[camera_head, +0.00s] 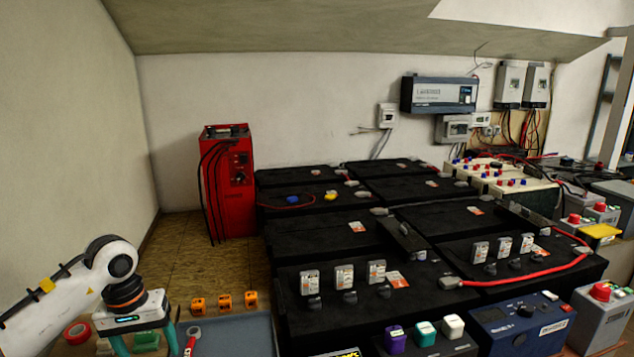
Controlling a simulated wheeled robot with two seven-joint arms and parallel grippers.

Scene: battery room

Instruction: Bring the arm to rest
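My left arm comes in from the lower left, bent at the elbow, with its white wrist over the front left corner. My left gripper (146,349) points down with its two teal fingers spread apart. A green block (147,340) shows between the fingers, with gaps to both, and does not look gripped. The fingertips are partly cut off by the lower picture edge. My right arm and gripper are not in view.
A blue-grey tray (235,335), orange pieces (224,301) and a red tape roll (77,332) lie near the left gripper. Black batteries (325,238) fill the middle and right. A red charger (228,182) stands behind.

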